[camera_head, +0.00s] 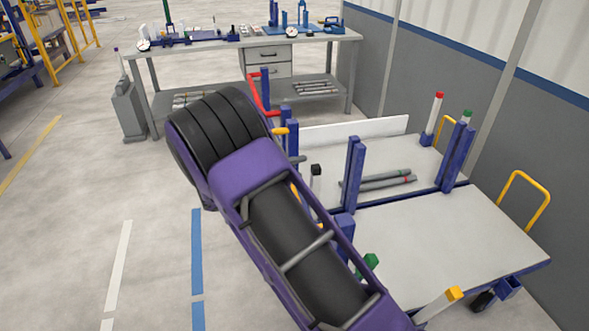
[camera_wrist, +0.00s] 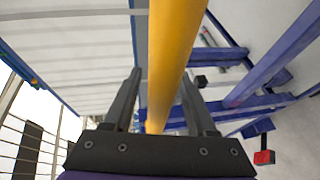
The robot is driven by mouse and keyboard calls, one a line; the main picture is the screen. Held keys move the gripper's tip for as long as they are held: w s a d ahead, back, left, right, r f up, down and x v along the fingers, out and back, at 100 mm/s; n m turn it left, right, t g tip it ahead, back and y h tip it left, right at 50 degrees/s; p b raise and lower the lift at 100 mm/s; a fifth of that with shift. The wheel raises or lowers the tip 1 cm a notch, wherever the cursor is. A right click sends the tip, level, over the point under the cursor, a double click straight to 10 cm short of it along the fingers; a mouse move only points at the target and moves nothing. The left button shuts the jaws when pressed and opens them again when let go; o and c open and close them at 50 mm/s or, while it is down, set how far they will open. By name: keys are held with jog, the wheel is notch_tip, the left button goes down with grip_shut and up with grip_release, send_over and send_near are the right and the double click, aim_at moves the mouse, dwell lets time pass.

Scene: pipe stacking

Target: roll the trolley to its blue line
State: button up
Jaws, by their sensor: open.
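The trolley (camera_head: 455,235) has a flat grey deck, blue posts and yellow handles. It stands at the right in the head view, partly hidden by my arm. A yellow handle (camera_head: 524,195) shows at its far right end. The blue line (camera_head: 196,250) is a strip on the floor left of my arm, apart from the trolley. In the wrist view, a yellow bar (camera_wrist: 175,50) runs lengthwise between the fingers of my open gripper (camera_wrist: 160,85). It looks like a trolley handle; contact cannot be told. My gripper is hidden in the head view.
Grey pipes (camera_head: 385,180) lie on the trolley between blue posts (camera_head: 352,172). A white floor line (camera_head: 119,265) runs left of the blue one. A workbench (camera_head: 200,45) stands behind, with a grey bin (camera_head: 128,112) beside it. A wall (camera_head: 440,70) borders the right.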

jog(key=shift+c, duration=0.2)
grip_shut()
dwell(1.2)
